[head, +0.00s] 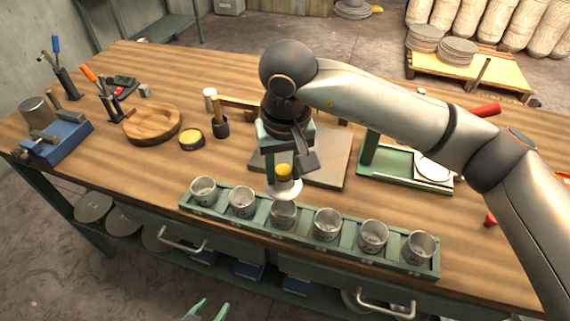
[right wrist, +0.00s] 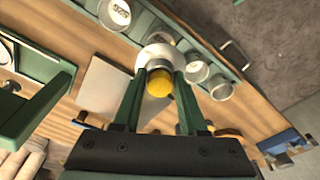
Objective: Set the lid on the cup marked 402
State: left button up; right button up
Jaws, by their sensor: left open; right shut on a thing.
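The lid (head: 287,189) is a pale disc with a yellow knob (head: 284,171). My right gripper (head: 284,178) is shut on the knob and holds the lid level with or just above the far rim of the third cup from the left (head: 283,216). The lid also shows between the fingers in the right wrist view (right wrist: 156,54). I cannot tell whether it touches that cup. Several grey metal cups stand in a row in a green rack (head: 305,227). Their marks are too small to read in the head view, so I cannot tell which is 402. My left gripper (head: 209,310) is open and empty at the bottom edge.
A grey board (head: 328,170) lies behind the rack. A green-framed device (head: 390,172) is at the right, under my right arm.

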jog(key=shift+f+b, duration=0.75)
jog(key=shift+f, duration=1.55)
jog(key=shift+f+b, duration=1.45)
jog(key=shift+b, duration=0.7)
jog(key=o, duration=0.9)
jog(key=shift+o, duration=0.4)
jog(key=o, duration=0.3)
jog(key=shift+r, duration=0.1)
